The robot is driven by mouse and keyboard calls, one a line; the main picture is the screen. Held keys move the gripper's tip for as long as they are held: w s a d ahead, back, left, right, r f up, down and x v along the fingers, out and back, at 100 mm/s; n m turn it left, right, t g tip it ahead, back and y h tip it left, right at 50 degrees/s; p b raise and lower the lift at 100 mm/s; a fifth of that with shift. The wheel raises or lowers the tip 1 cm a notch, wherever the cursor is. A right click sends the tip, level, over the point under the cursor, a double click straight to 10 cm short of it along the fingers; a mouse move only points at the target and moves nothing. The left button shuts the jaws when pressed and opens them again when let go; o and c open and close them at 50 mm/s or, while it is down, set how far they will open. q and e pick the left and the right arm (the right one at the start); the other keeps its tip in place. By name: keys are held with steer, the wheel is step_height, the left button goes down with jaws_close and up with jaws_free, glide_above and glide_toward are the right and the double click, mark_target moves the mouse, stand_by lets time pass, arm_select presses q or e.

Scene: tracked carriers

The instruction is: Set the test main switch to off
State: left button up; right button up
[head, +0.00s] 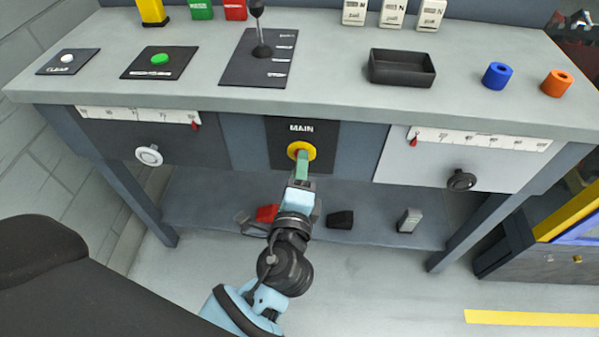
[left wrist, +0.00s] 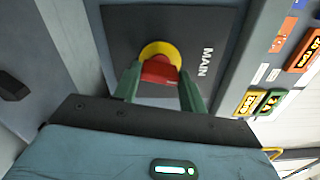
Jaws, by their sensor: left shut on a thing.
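The main switch is a red knob on a yellow round base (head: 301,150), set in a dark panel (head: 325,142) marked MAIN on the front of the bench. In the left wrist view the red knob (left wrist: 159,70) sits between the green fingers of my left gripper (left wrist: 160,85). In the head view my left gripper (head: 302,165) reaches straight to the switch and hides most of the knob. The gripper is shut on the knob. I cannot read any off or on marks around it. My right gripper is not in view.
A white knob (head: 149,155) and a black knob (head: 461,180) flank the switch. A lower shelf (head: 375,215) holds small blocks.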

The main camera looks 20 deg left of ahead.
arm_select(q)
steer(key=shift+n, duration=0.6)
steer(key=o, duration=1)
steer(key=shift+s, duration=0.1)
